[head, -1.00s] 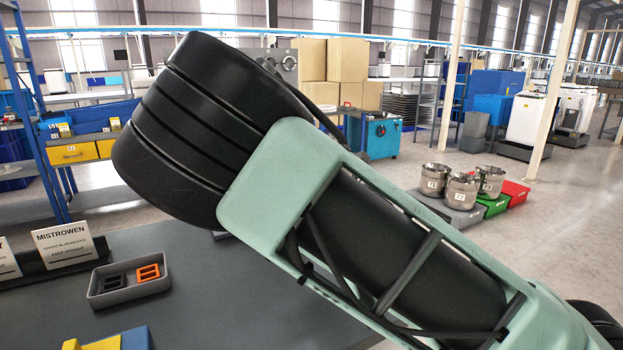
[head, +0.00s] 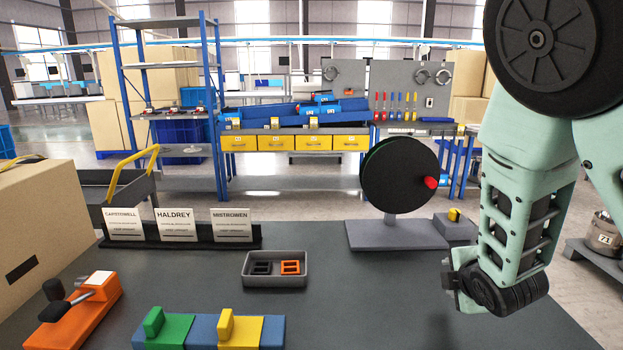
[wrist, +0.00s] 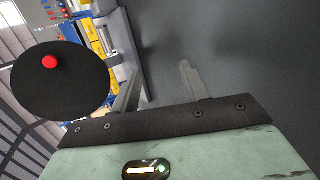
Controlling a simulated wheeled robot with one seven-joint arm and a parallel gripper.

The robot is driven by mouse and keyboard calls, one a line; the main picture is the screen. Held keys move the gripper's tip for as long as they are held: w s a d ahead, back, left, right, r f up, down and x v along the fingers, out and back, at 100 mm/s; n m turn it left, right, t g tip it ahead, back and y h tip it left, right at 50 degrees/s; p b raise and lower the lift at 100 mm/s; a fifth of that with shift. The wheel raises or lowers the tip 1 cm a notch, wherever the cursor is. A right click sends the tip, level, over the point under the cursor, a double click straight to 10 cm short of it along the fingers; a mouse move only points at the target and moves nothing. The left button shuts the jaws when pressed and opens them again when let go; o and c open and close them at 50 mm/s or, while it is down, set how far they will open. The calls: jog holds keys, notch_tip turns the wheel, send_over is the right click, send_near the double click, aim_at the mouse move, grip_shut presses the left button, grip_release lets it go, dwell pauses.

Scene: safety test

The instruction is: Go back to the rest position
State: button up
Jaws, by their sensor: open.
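My arm shows at the right of the head view, with a forearm link hanging over the table's right part. My gripper (wrist: 160,76) shows in the wrist view, with two grey fingers apart and nothing between them. The wrist view shows the dark table surface beyond the fingers. A black disc with a red knob (wrist: 62,85) is to their left, apart from them. In the head view the same disc (head: 392,172) stands upright on a grey base, left of my arm. I cannot make out the fingers clearly in the head view.
The table (head: 370,310) holds a grey tray (head: 275,283) with a black and an orange part, name cards (head: 175,222), an orange clamp (head: 85,315), green and yellow blocks (head: 170,328) and a cardboard box (head: 50,230). The table's middle front is mostly clear.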

jog(key=s+a+m+g, duration=0.1)
jog(key=s+a, duration=0.1)
jog(key=s+a+m+g+y+p, duration=0.1)
jog(key=s+a+m, duration=0.1)
jog(key=a, duration=0.1)
jog(key=s+a+r+m+g+y, duration=0.1)
jog(key=s+a, duration=0.1)
jog(key=s, duration=0.1)
jog(key=shift+a+g+p, duration=0.2)
jog(key=shift+g+p, duration=0.1)
jog(key=s+a+r+m+g+p, duration=0.1)
jog(key=s+a+r+m+g, duration=0.1)
jog(key=s, duration=0.5)
jog(key=s+a+r+m+g+p, duration=0.1)
jog(key=s+a+r+m+g, duration=0.1)
jog(key=s+r, duration=0.3)
jog(key=s+a+r+m+g+p, duration=0.1)
jog(key=s+a+r+m+g, duration=0.1)
jog(key=s, duration=0.8)
notch_tip(320, 180, up, 2)
jog(key=shift+s+a+r+g, duration=0.2)
jog(key=shift+s+a+g, duration=0.1)
jog(key=shift+a, duration=0.6)
